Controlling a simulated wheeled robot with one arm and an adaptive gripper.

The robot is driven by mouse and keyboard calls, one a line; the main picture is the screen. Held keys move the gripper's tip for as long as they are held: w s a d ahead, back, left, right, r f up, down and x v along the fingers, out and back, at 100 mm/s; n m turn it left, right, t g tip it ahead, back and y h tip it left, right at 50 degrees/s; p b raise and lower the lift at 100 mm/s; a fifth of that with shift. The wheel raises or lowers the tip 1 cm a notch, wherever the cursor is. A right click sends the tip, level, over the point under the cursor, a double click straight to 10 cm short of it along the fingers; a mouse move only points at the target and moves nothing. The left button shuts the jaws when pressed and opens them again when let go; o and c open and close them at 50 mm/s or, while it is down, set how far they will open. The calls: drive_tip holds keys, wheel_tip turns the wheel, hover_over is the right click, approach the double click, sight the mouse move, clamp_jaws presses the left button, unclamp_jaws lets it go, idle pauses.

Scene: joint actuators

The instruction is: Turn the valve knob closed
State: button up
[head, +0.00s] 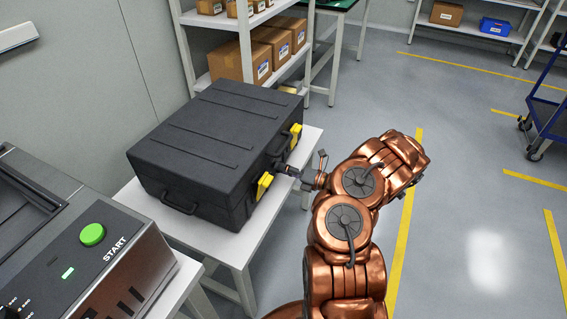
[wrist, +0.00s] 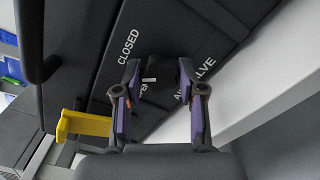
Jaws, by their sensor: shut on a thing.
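A black case (head: 205,140) lies on a white table, and my gripper (head: 290,172) is at its right-hand face, between two yellow latches. In the wrist view, the dark valve knob (wrist: 165,72) sits between my purple-padded fingers, and my gripper (wrist: 160,78) is shut on it. A small white mark shows at the knob's left side. The white word CLOSED (wrist: 128,47) is readable to the upper left of the knob. Another label below the knob and the air valve label are partly hidden by my fingers. The knob is hidden in the head view.
A yellow latch (wrist: 82,127) and a dark handle are left of my gripper in the wrist view. The white table edge (head: 312,137) is close by. A machine with a green START button (head: 92,235) stands at the lower left. Open floor lies right of my arm.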

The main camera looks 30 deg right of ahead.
drive_tip(key=m+p, duration=0.1)
drive_tip(key=m, duration=0.1)
drive_tip(key=shift+r+m, duration=0.1)
drive_tip(key=shift+m, duration=0.3)
drive_tip(key=shift+m+p, duration=0.55)
drive_tip(key=shift+m, duration=1.25)
drive_tip(key=o, duration=1.1)
drive_tip(key=shift+o, duration=0.2)
drive_tip(key=v, duration=1.2)
